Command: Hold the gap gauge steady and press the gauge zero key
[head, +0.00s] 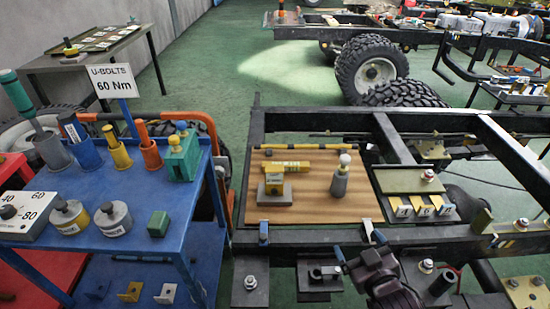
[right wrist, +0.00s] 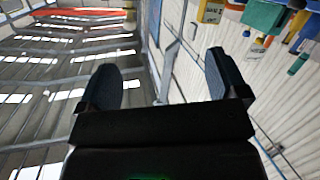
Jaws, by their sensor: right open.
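A small yellow device on a grey block, which looks like the gap gauge (head: 274,186), stands on the brown board (head: 310,208) in the head view. I cannot make out its zero key. A long yellow bar (head: 286,166) lies just behind it. My right gripper (head: 356,243) is open and empty near the board's front right corner, apart from the gauge. In the right wrist view its two dark fingers (right wrist: 162,72) stand wide apart with nothing between them. That view shows ceiling and wall, not the gauge. My left gripper is not in view.
A grey bottle-shaped item with a pale top (head: 340,178) stands on the board right of the gauge. Numbered yellow tags (head: 422,206) sit farther right. Black chassis rails (head: 330,240) surround the board. A blue cart (head: 180,215) with tools stands at the left.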

